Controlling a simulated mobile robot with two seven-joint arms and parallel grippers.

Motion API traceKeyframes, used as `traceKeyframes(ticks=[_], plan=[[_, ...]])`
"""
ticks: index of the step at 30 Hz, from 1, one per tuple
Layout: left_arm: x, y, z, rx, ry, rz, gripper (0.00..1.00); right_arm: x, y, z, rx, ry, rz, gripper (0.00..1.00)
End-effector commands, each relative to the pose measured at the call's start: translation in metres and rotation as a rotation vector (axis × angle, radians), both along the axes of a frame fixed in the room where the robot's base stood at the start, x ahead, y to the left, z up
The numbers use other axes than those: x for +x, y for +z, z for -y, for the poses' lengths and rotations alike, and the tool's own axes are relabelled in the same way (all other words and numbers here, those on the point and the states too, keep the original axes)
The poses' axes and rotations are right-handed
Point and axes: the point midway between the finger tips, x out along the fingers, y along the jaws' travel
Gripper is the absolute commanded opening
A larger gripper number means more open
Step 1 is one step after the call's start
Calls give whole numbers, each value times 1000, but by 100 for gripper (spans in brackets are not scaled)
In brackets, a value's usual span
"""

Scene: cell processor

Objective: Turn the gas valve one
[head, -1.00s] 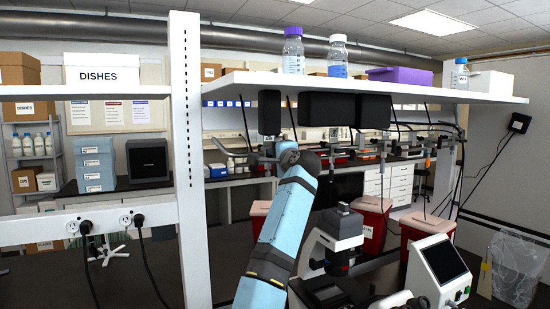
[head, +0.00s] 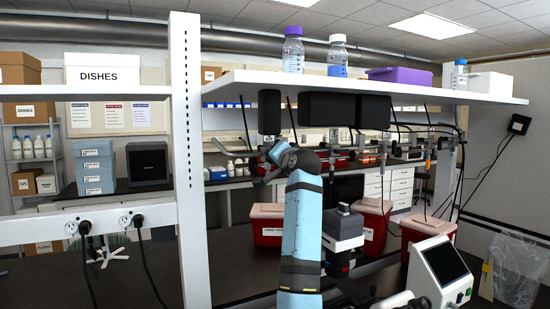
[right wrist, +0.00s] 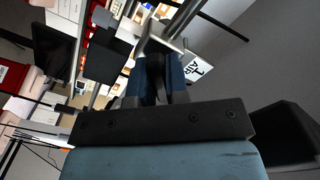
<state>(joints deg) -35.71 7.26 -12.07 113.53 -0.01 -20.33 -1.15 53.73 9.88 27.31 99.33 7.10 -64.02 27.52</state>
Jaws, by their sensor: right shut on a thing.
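My right gripper (head: 258,164) is at the end of the blue arm in the head view, just below the shelf and right of the white upright. In the right wrist view, my right gripper (right wrist: 160,75) has its dark fingers shut on a grey metal piece (right wrist: 163,42), which looks like the gas valve. A thin metal bar runs up and right from it. In the head view the valve is small and mostly hidden by the wrist, so its handle angle cannot be told. My left gripper is not in view.
The shelf (head: 400,90) carries bottles and a purple box, with black boxes (head: 330,108) hanging under it close to my wrist. The white upright (head: 187,150) stands just left. A microscope (head: 343,232), red bins (head: 370,230) and a screen device (head: 441,265) stand to the right.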

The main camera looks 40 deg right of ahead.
Motion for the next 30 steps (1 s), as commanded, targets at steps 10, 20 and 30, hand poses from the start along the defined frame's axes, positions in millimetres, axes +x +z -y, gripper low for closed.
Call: traceKeyframes(ticks=[10, 20, 30], plan=[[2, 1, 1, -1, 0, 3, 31, 0, -1, 0, -35, -1, -12, 0], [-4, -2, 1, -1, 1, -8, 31, 0, 0, 0, -34, -1, -12, 36], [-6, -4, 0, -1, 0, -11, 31, -2, -1, 0, -34, -1, -10, 40]])
